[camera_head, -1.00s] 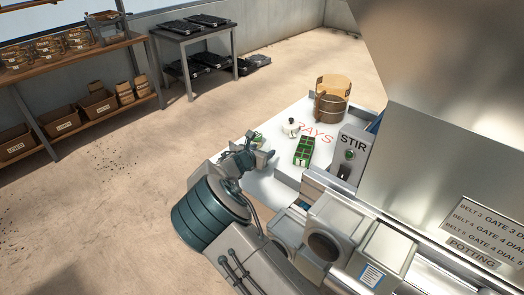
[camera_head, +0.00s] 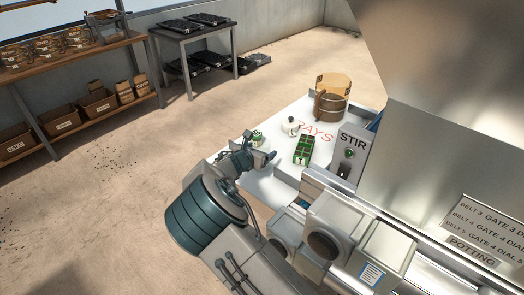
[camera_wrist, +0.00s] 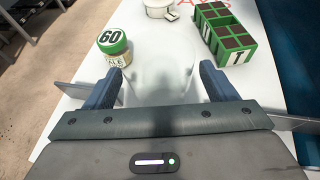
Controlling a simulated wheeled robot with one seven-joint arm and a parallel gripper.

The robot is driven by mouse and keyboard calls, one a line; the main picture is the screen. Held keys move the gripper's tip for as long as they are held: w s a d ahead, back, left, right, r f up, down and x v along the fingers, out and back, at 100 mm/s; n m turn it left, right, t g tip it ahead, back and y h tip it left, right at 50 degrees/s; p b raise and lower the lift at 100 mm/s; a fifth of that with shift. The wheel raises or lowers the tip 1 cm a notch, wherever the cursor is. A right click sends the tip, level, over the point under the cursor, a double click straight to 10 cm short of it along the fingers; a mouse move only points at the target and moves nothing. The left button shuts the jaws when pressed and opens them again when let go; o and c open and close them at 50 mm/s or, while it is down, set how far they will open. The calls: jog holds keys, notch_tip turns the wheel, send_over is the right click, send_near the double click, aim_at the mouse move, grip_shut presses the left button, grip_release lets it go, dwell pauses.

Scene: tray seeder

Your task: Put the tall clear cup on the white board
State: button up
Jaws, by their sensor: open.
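A faint see-through shape, apparently the tall clear cup (camera_wrist: 166,66), stands between and just beyond my fingertips in the wrist view. Its edges are hard to make out, and I cannot pick it out in the head view. My gripper (camera_wrist: 161,82) is open, one blue finger on each side of that shape; whether either finger touches it is unclear. In the head view my gripper (camera_head: 262,160) is low over the near left part of a white surface with red letters, apparently the white board (camera_head: 272,188).
A green-lidded jar marked 60 (camera_wrist: 113,48) stands close beyond my left finger. A green tray of dark cells (camera_wrist: 228,36) is at right. A white lidded pot (camera_head: 291,127) and a wooden tub (camera_head: 331,100) stand farther back. The STIR box (camera_head: 350,157) borders the right side.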

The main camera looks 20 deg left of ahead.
jog(key=b+v, duration=0.1)
jog(key=v, duration=0.9)
jog(key=shift+s, duration=0.3)
